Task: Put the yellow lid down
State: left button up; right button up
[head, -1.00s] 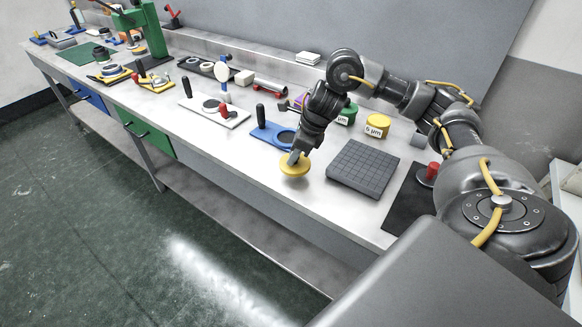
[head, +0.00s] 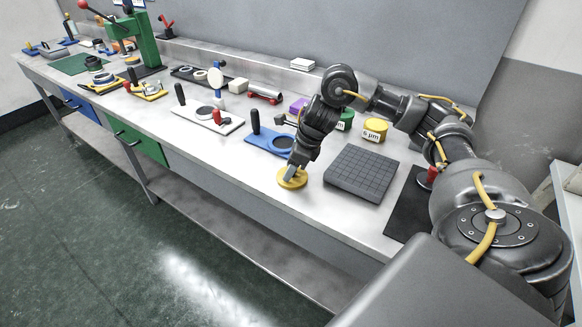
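The yellow lid (head: 289,183) is a flat round disc at the front edge of the steel bench, left of the grey grooved plate. It looks level and is at or very close to the bench top; I cannot tell if a thin gap is left. My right gripper (head: 293,172) points down onto it from above and is shut on its upper part; the fingertips are small and partly hidden. My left gripper is not in view.
The grey grooved plate (head: 361,173) lies right of the lid. A blue holder (head: 268,140) stands behind left. A yellow jar (head: 374,130), a green jar (head: 346,121) and a purple item (head: 299,106) stand behind. A black mat (head: 405,215) lies at right.

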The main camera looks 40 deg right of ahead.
aim_at(305, 177)
jog(key=shift+r, duration=0.25)
jog(key=p+v, duration=0.1)
jog(key=v, duration=0.1)
jog(key=shift+d+r, duration=0.15)
jog(key=shift+r, duration=0.1)
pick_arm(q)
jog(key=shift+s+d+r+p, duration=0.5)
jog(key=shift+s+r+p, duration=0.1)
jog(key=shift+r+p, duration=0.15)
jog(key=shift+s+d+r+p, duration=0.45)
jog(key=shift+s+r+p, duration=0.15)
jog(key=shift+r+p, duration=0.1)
pick_arm(e)
jog(key=v, duration=0.9)
jog(key=shift+s, duration=0.2)
